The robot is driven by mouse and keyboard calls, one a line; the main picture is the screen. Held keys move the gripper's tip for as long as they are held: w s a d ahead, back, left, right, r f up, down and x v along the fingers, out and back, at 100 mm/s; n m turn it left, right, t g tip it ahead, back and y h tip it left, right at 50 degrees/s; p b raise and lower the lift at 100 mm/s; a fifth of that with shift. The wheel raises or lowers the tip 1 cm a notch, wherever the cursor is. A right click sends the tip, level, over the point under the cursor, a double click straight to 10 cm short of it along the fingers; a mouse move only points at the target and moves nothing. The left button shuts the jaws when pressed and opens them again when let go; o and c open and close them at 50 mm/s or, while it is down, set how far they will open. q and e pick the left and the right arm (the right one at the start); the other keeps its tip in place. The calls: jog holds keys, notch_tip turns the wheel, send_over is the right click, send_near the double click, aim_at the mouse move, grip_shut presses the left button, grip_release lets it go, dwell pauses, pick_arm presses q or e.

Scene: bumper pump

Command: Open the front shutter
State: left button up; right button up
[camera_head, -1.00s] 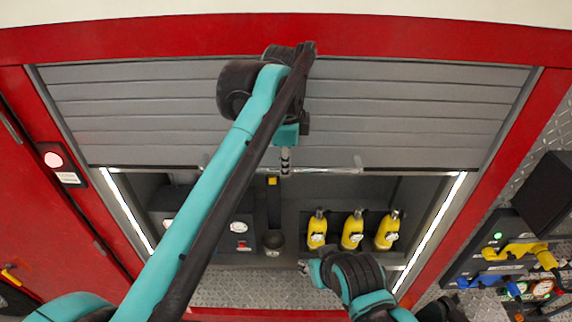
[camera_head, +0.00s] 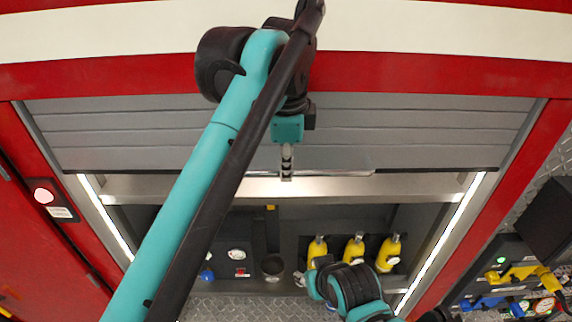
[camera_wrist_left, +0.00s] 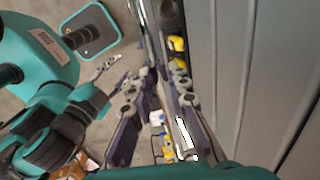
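The grey slatted front shutter (camera_head: 420,130) is partly raised. Its lower edge hangs across the upper part of the lit compartment, which is open below it. A thin handle bar (camera_head: 345,174) runs along that lower edge. My left gripper (camera_head: 286,172) points down at the middle of the bar. In the left wrist view, the left fingers (camera_wrist_left: 157,76) converge on the bar and appear shut on it, beside the shutter slats (camera_wrist_left: 232,70). My right gripper (camera_head: 303,281) is low in front of the compartment, clear of the shutter; its finger opening is too small to judge.
Several yellow bottles (camera_head: 354,250) and a dark panel with gauges (camera_head: 237,254) stand inside the compartment. A red frame (camera_head: 400,72) surrounds the opening. A panel with yellow and blue fittings (camera_head: 515,275) is at the right.

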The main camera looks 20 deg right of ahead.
pick_arm(q)
jog(key=shift+o, duration=1.3)
notch_tip(320, 180, up, 7)
jog(key=s, duration=0.1)
jog(key=shift+s+a+r, duration=0.15)
jog(key=shift+s, duration=0.05)
